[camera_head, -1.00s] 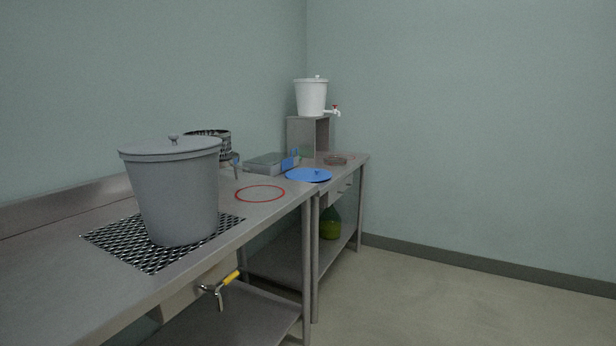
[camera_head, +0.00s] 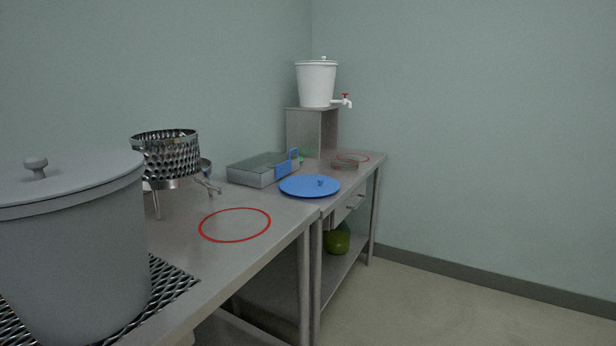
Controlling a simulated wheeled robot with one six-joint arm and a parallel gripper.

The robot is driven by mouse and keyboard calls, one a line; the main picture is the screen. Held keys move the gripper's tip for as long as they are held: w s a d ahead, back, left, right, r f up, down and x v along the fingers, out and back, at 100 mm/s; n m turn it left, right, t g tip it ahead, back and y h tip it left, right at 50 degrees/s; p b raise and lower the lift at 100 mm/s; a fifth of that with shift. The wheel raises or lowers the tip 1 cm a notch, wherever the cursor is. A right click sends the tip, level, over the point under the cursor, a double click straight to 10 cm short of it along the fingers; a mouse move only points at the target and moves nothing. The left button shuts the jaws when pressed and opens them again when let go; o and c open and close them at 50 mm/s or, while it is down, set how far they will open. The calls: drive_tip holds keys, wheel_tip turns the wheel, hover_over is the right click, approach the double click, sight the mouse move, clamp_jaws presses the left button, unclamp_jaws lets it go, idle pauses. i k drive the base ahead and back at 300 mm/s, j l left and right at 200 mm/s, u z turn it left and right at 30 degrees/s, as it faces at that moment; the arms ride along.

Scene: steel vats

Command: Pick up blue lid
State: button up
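Nothing covers the lid.
A large grey lidded vat (camera_head: 75,250) stands on a black mesh mat (camera_head: 172,290) at front left. A perforated steel basket (camera_head: 168,155), a steel tray (camera_head: 255,168) and a red ring mark (camera_head: 235,224) are on the counter. A white tapped bucket (camera_head: 316,84) stands behind. Floor (camera_head: 450,300) at right is clear.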

sight(302, 186)
drive_tip(key=i+l, duration=0.15)
drive_tip(key=i, duration=0.3)
drive_tip(key=i+l+u, duration=0.1)
drive_tip(key=i, duration=0.4)
drive_tip(key=i+l, duration=0.2)
drive_tip(key=i, duration=0.25)
drive_tip(key=i+l, duration=0.2)
drive_tip(key=i, duration=0.25)
drive_tip(key=i+l+u, duration=0.1)
drive_tip(key=i, duration=0.35)
drive_tip(key=l, duration=0.1)
